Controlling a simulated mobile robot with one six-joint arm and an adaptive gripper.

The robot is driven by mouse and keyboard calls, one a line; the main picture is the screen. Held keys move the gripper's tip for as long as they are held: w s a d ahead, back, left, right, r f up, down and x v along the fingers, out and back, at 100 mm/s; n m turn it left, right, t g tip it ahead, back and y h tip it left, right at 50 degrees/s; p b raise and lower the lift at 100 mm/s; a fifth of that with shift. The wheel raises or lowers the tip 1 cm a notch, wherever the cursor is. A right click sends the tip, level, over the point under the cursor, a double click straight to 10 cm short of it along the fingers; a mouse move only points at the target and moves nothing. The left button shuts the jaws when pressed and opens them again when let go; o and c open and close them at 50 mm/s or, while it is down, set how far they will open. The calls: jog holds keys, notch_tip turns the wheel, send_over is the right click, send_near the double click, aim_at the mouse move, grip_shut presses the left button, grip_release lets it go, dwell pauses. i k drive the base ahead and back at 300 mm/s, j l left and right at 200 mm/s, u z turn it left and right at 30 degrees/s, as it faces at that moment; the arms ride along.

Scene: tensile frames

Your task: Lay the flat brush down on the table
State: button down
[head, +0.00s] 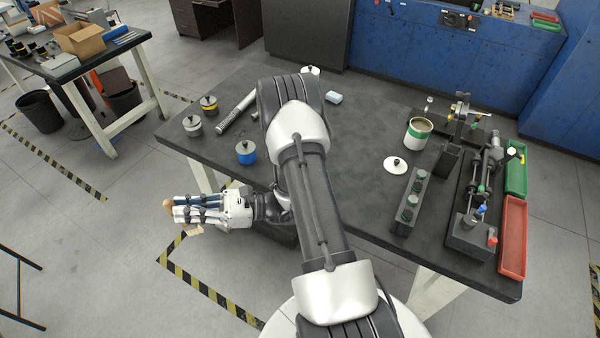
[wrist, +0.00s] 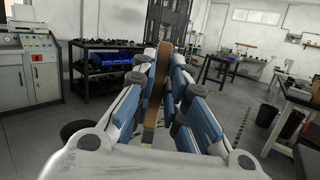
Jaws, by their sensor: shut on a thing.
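My gripper (head: 184,213) is off the left front edge of the dark table (head: 365,135), over the floor in the head view. It is shut on the flat brush, whose tan end (head: 169,204) sticks out just past the fingertips. In the wrist view the brush (wrist: 159,78) is a long brown strip, upright in the picture between the blue-padded fingers (wrist: 165,90). The fingers hide part of it, and I cannot make out its bristles.
A blue-banded can (head: 246,153), smaller cans (head: 193,125) and a grey tube (head: 237,112) stand or lie on the table's left part. A green-banded can (head: 417,134), a white lid (head: 395,165), a grey rack (head: 411,201) and a test rig (head: 478,190) fill the right.

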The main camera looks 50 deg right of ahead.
aim_at(332, 139)
jog(key=i+j+z, duration=0.2)
jog(key=i+z, duration=0.15)
jog(key=z, duration=0.15)
jog(key=i+j+z, duration=0.3)
jog(key=z, duration=0.2)
jog(key=i+j+z, duration=0.25)
jog(key=j+z, duration=0.25)
jog(key=i+j+z, duration=0.15)
jog(key=j+z, duration=0.35)
jog(key=i+j+z, duration=0.1)
jog(key=j+z, duration=0.15)
jog(key=z, duration=0.25)
jog(key=i+j+z, duration=0.1)
jog(key=j+z, duration=0.2)
jog(key=z, duration=0.2)
jog(key=j+z, duration=0.3)
jog(key=z, duration=0.2)
jog(key=j+z, duration=0.35)
jog(key=z, duration=0.15)
jog(key=k+j+z, duration=0.1)
jog(key=j+z, duration=0.2)
